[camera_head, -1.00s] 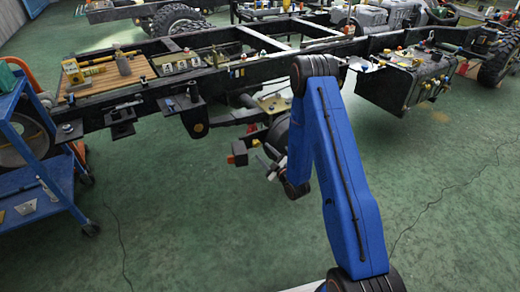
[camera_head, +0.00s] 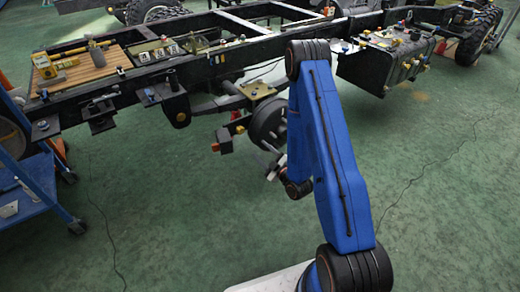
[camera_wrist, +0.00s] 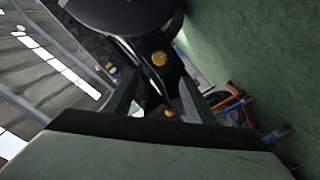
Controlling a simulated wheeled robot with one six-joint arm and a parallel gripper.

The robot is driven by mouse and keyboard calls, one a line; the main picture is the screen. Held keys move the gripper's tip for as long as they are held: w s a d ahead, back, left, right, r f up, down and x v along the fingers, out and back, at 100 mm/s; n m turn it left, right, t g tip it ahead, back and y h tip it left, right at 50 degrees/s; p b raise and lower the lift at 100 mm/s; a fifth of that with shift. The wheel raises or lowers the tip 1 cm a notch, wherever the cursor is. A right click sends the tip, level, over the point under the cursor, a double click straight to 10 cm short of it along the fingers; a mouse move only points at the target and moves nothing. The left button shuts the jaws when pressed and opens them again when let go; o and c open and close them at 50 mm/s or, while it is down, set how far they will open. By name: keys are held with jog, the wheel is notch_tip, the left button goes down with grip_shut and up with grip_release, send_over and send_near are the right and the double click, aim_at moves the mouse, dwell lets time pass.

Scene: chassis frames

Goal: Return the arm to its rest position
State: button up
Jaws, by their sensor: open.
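My blue arm (camera_head: 335,160) is folded in the head view, its elbow high and its forearm hanging down behind the upper link. My gripper (camera_head: 268,160) is near the end of the forearm, in front of the chassis frame and left of the arm. It is small in that view and partly hidden by the wrist. In the wrist view my gripper (camera_wrist: 155,100) shows two dark fingers apart, with nothing held between them. A dark round drum (camera_wrist: 125,12) lies beyond the fingers.
The black chassis frame (camera_head: 215,70) runs across the back, carrying a wooden board (camera_head: 85,70) with tools. A black box (camera_head: 400,65) hangs from it at right. A blue cart (camera_head: 35,180) stands at left. Green floor around my base is open, with thin dark lines.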

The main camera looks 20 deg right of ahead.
jog(key=w+d+r+m+g+h, duration=0.1)
jog(key=w+r+m+g+h, duration=0.2)
jog(key=r, duration=0.9)
jog(key=s+d+r+m+g+h, duration=0.25)
jog(key=s+r, duration=0.55)
jog(key=r, duration=0.4)
jog(key=s+r+m+g, duration=0.2)
jog(key=s+r, duration=0.1)
jog(key=s, duration=0.8)
jog(key=s+a+r+m+g, duration=0.1)
jog(key=s+r, duration=0.3)
jog(key=s, duration=0.8)
jog(key=s+r+m+g, duration=0.4)
jog(key=s, duration=0.8)
jog(key=shift+s+a, duration=0.15)
jog(key=shift+a, duration=0.25)
jog(key=shift+r, duration=0.1)
